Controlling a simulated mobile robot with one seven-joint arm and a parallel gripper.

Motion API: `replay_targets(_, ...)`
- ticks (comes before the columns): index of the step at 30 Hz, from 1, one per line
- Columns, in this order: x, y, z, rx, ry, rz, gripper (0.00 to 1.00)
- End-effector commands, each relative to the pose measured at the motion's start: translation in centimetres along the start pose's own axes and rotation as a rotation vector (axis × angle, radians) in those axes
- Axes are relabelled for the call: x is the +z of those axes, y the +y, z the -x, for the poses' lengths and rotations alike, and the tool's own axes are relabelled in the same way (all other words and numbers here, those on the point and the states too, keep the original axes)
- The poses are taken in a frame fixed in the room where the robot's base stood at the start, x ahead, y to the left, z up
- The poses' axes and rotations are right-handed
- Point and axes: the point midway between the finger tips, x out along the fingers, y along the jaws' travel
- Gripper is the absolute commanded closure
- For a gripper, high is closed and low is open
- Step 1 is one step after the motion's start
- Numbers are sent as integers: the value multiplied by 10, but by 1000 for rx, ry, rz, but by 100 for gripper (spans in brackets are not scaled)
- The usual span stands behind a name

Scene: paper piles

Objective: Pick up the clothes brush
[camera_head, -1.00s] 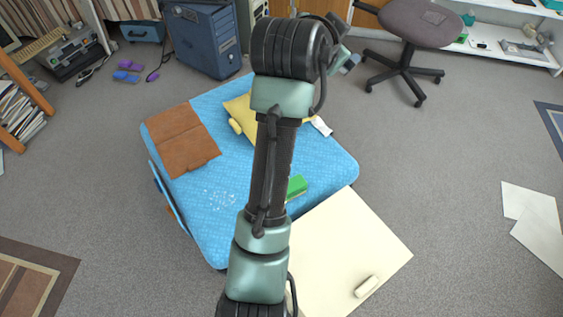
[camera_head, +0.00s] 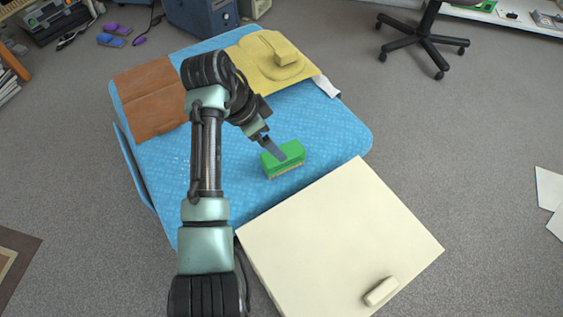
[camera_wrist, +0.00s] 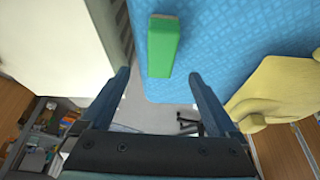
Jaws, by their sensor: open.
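The clothes brush (camera_head: 283,160) has a green block body with pale bristles underneath. It lies on the blue quilted surface (camera_head: 330,130), near the edge beside the cream panel. My gripper (camera_head: 274,150) appears over the brush in the head view, its end overlapping the brush's top. In the wrist view the green brush (camera_wrist: 162,47) lies ahead of the fingertips, roughly in line with the gap between them. My gripper (camera_wrist: 158,80) is open, with its two fingers spread and nothing between them.
A cream panel (camera_head: 335,230) with a pale handle-like block (camera_head: 381,291) adjoins the blue surface. A brown folded item (camera_head: 150,95) and a yellow item (camera_head: 265,62) lie on its far side. An office chair (camera_head: 425,40) stands on the carpet beyond.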

Motion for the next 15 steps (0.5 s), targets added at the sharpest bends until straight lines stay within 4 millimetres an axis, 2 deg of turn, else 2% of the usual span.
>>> replay_targets(1, 2, 0, -18, 1, -1, -1, 5)
replay_targets(6, 2, 0, -42, -1, -1, -1, 5)
replay_targets(15, 1, -1, -56, -3, 0, 1, 5)
